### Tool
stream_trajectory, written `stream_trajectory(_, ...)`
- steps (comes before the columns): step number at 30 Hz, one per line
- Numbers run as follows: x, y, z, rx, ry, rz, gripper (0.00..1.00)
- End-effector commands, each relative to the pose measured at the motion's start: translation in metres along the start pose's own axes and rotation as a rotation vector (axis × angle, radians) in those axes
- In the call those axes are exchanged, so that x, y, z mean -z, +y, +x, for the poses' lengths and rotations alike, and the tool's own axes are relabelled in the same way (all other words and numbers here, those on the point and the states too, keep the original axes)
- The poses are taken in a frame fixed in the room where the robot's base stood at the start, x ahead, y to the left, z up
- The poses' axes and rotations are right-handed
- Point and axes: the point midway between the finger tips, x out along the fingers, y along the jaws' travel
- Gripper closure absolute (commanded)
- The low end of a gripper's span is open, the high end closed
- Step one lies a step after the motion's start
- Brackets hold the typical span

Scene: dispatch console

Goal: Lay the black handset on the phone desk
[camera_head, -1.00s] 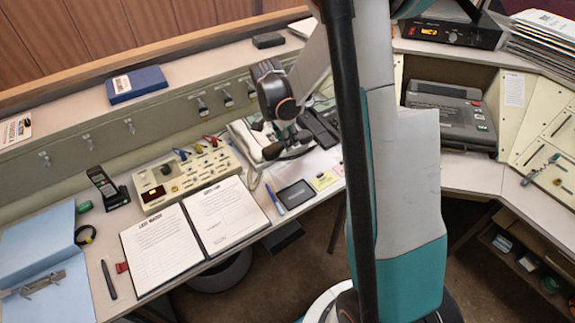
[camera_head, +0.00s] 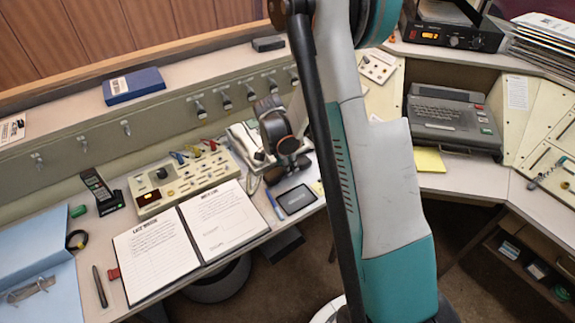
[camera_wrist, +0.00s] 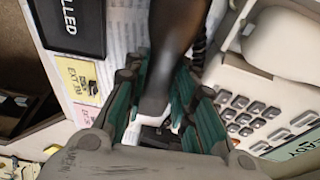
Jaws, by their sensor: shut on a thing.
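The black handset (camera_wrist: 172,45) is between the fingers of my gripper (camera_wrist: 160,85) in the wrist view, and the gripper is shut on it. Its lower end lies between the green-lined finger pads; its upper end runs out of the picture. In the head view my gripper (camera_head: 290,165) is low over the desk top (camera_head: 255,222), just right of a cream phone (camera_head: 240,142). There the handset is mostly hidden by the gripper. The phone's keypad (camera_wrist: 245,115) and a pale rounded part (camera_wrist: 285,45) show right of the handset in the wrist view. I cannot tell whether the handset touches the desk.
A black plate (camera_head: 296,199) lies in front of the gripper, with a blue pen (camera_head: 275,205) beside it. An open logbook (camera_head: 155,252) and a cream switch box (camera_head: 180,180) are to the left. A grey keyboard machine (camera_head: 450,120) stands right of my arm.

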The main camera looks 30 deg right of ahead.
Motion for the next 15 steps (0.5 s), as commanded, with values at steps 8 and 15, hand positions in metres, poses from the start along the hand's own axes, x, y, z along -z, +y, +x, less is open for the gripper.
stream_trajectory(8,-0.0004,-0.0001,0.0019,0.000,0.000,0.000,0.55)
stream_trajectory(15,-0.0004,-0.0001,0.0018,0.000,0.000,0.000,0.55)
